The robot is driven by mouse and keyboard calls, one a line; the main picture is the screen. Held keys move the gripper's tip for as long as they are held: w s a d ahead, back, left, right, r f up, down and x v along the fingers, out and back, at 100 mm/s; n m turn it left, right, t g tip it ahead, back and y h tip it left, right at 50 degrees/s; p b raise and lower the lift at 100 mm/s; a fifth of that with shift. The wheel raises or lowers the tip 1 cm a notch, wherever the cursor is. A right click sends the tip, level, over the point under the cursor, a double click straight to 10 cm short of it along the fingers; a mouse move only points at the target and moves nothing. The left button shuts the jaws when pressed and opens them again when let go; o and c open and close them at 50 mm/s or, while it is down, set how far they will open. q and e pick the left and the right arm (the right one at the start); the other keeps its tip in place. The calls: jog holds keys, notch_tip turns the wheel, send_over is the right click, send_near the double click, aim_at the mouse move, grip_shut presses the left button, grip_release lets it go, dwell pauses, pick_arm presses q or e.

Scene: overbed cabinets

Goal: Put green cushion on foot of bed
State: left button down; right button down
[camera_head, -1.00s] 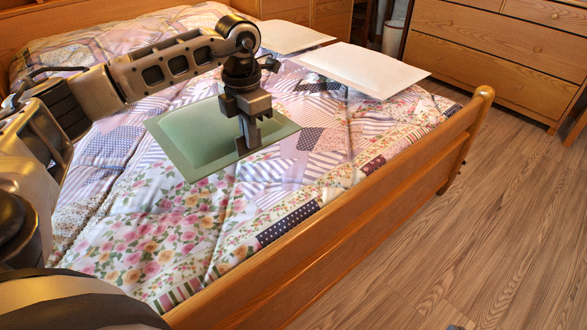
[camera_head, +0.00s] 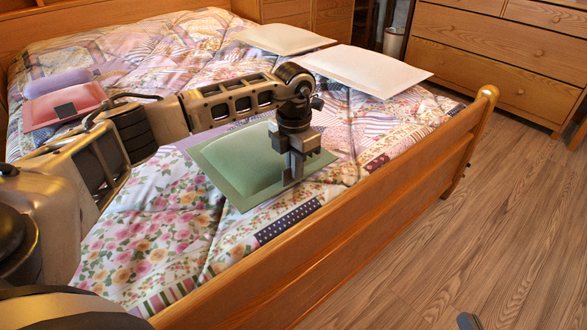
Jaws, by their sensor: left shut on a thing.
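The green cushion (camera_head: 240,163) is over the patchwork bed (camera_head: 147,235), close to the footboard. My left gripper (camera_head: 289,180) points down and is shut on the cushion's near right part. The cushion looks nearly flat; whether it touches the quilt is hard to tell. My left arm reaches in from the left above the quilt. At the bottom edge a small dark grey part (camera_head: 468,321) shows, perhaps of my right arm; my right gripper is not seen.
The wooden footboard (camera_head: 370,201) runs along the bed's near right side. Two white cushions (camera_head: 367,69) (camera_head: 284,39) lie at the far right of the bed. A red cushion (camera_head: 64,104) and a purple cushion (camera_head: 57,82) lie at the left. A dresser (camera_head: 490,65) stands beyond open floor.

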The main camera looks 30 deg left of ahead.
pick_arm(q)
jog(key=c, duration=1.6)
grip_release()
pick_arm(e)
jog(key=shift+w+r, duration=0.1)
